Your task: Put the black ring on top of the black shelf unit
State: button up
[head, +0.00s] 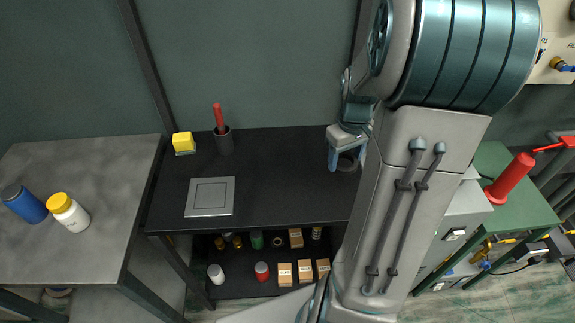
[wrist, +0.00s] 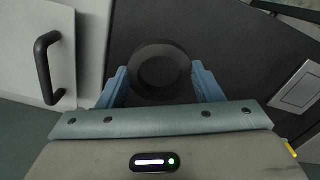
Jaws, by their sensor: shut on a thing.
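The black shelf unit (head: 270,165) stands in the middle of the head view, with a dark flat top and a lower shelf. My gripper (head: 344,165) is over the right end of that top, with its blue fingers pointing down. It is shut on the black ring (wrist: 160,98), which sits between the two fingers in the wrist view. In the head view the ring (head: 348,162) shows as a dark shape at the fingertips, partly hidden by my arm. I cannot tell whether the ring touches the top.
The top also holds a grey square plate (head: 210,197), a dark cup with a red handle (head: 224,140) and a yellow block (head: 184,142). Boxes and jars stand on the lower shelf. A grey table (head: 85,215) is left. A white cabinet door (wrist: 50,55) is close in the wrist view.

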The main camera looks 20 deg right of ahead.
send_over(313, 169)
notch_tip(313, 169, down, 6)
jog(key=shift+s+p, duration=0.1)
jog(key=shift+p, duration=0.2)
jog(key=shift+f, duration=2.05)
jog(key=shift+f, duration=0.2)
jog(key=o, duration=0.9)
jog(key=shift+o, duration=0.2)
jog(key=shift+r, duration=0.1)
